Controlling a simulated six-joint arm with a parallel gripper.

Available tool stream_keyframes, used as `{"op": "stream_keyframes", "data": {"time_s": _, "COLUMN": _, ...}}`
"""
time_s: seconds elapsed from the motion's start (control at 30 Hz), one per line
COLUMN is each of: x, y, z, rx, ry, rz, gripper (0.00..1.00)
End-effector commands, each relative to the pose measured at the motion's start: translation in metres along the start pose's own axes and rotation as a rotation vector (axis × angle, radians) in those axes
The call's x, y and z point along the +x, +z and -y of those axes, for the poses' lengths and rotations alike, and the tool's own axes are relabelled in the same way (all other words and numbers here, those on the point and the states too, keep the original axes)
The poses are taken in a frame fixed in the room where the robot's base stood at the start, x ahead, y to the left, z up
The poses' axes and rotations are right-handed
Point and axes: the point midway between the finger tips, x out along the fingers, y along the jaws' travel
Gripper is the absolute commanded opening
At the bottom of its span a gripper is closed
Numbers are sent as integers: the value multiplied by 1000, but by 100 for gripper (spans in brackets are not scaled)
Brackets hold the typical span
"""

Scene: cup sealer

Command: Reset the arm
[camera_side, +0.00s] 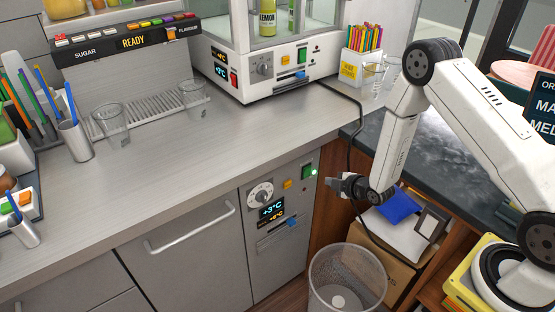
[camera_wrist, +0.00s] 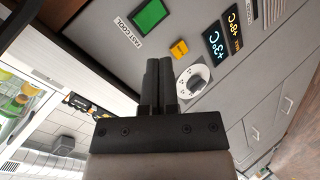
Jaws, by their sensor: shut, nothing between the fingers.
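My gripper (camera_side: 343,185) is in the side view, in front of the fridge control panel at the counter's front, beside the green switch (camera_side: 309,171). In the wrist view my gripper (camera_wrist: 160,66) has its two dark fingers together, shut and empty. The fingers point toward the panel. The green switch also shows there as a green square (camera_wrist: 150,16), labelled FAST COOL, above the fingers. A dial (camera_wrist: 194,82) is to the right of the fingertips. I cannot tell whether the fingers touch the panel.
A wire bin (camera_side: 345,280) stands on the floor below my gripper. A cardboard box (camera_side: 385,258) with papers is beside it. The counter's middle (camera_side: 225,155) is clear.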

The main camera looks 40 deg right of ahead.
Motion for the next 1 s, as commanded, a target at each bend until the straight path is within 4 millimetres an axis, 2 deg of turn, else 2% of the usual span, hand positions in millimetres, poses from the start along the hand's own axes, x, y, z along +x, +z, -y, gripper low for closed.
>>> {"op": "stream_keyframes", "data": {"time_s": 0.1, "x": -9, "y": -12, "z": -15, "rx": 83, "ry": -54, "rz": 33, "gripper": 0}}
{"op": "stream_keyframes", "data": {"time_s": 0.47, "x": -54, "y": -40, "z": -42, "rx": 359, "ry": -217, "rz": 176, "gripper": 0}}
{"op": "stream_keyframes", "data": {"time_s": 0.77, "x": -107, "y": -61, "z": -52, "rx": 592, "ry": -323, "rz": 326, "gripper": 0}}
{"op": "stream_keyframes", "data": {"time_s": 1.0, "x": -158, "y": -75, "z": -52, "rx": 778, "ry": -392, "rz": 466, "gripper": 0}}
